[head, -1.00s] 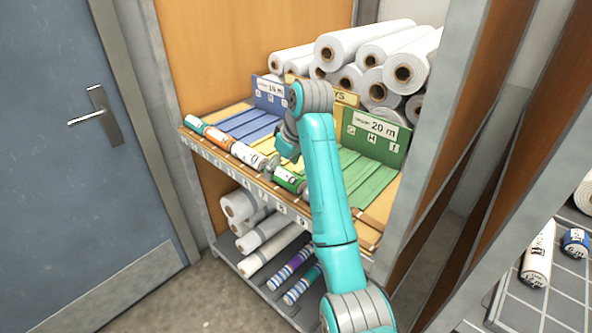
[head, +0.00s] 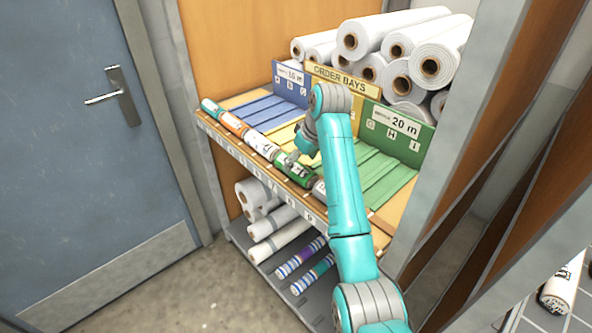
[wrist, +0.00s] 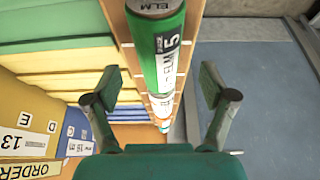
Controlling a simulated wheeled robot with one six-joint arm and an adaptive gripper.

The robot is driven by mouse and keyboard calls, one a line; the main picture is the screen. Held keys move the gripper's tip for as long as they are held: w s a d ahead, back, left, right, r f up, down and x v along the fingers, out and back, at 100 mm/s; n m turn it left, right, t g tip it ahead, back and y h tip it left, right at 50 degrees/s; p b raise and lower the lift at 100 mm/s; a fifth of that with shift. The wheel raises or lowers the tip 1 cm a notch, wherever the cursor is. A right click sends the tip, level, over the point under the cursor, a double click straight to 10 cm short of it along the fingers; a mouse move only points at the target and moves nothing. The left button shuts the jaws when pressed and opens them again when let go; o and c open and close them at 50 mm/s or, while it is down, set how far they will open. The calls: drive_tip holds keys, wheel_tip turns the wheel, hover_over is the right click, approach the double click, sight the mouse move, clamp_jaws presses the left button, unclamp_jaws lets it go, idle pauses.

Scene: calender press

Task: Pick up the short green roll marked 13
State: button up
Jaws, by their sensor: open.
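A green roll with a white label (head: 293,172) lies in the row along the front ledge of the shelf. In the wrist view a green roll (wrist: 172,80) has a dark end cap reading ELM. Its label also reads ELM, and the digit that shows looks like a 5; I cannot make out a 13 on it. My gripper (head: 298,157) is just above the row, near the green roll. In the wrist view my open gripper (wrist: 162,88) has its fingers apart on either side of the row, with nothing held.
A white roll (head: 262,143) and an orange-and-white roll (head: 232,123) lie farther left on the ledge. Behind are blue, yellow and green bays with an ORDER BAYS sign (head: 340,78). Large white rolls (head: 432,63) are stacked at the back. A blue door (head: 70,150) stands left.

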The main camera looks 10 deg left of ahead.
sight(298, 165)
drive_tip(key=shift+x, duration=2)
drive_tip(key=c, duration=1.3)
drive_tip(key=shift+r, duration=0.1)
